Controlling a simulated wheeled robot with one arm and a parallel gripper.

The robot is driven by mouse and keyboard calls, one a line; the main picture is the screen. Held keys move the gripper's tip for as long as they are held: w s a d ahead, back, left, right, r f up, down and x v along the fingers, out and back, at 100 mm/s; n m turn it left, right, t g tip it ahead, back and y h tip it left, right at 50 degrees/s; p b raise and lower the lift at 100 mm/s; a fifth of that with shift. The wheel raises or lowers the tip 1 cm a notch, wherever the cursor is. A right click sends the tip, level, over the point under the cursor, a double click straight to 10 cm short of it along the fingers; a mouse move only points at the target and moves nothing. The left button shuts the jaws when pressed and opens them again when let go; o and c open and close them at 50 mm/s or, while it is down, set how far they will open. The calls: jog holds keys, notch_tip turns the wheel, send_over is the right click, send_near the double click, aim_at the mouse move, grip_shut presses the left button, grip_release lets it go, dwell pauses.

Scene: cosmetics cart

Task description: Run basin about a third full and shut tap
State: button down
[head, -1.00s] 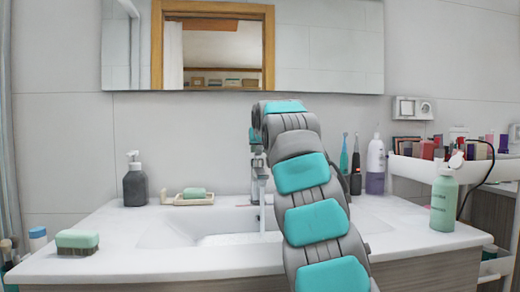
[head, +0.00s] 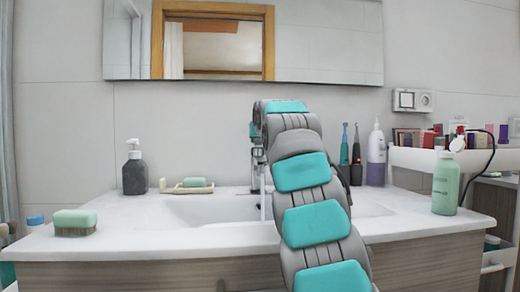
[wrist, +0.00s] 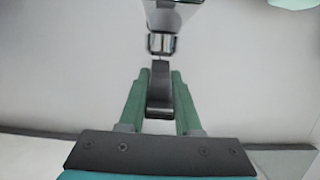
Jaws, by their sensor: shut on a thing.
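The basin (head: 190,212) is sunk in the white counter; its inside shows only at a low slant, so I cannot tell the water level. The chrome tap (head: 257,168) stands at its back, partly hidden by my arm. A thin pale stream (head: 263,205) seems to fall from its spout. In the wrist view, my gripper (wrist: 160,84) has its green fingers on either side of the dark tap lever (wrist: 159,98) and is shut on it. The chrome tap body (wrist: 165,17) lies beyond the fingertips. In the head view my arm hides the gripper.
A dark pump bottle (head: 135,172) and a soap dish (head: 187,189) stand left of the tap. A green-topped brush (head: 75,222) lies at front left. A white-purple bottle (head: 376,158) is behind right, a green bottle (head: 445,185) at front right. A mirror (head: 320,45) hangs above.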

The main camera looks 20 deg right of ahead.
jog(key=shift+s+f+t+b, duration=0.15)
jog(key=shift+f+t+b, duration=0.8)
jog(key=shift+b, duration=1.6)
jog(key=shift+d+t+h+b, duration=0.1)
jog(key=shift+t+h+b, duration=0.35)
jog(key=shift+b, duration=0.45)
jog(key=shift+r, duration=0.15)
jog(key=c, duration=1)
grip_release()
jog(key=shift+o, duration=0.8)
jog(key=shift+d, duration=0.15)
jog(key=shift+o, duration=1.2)
jog(key=shift+s, duration=0.1)
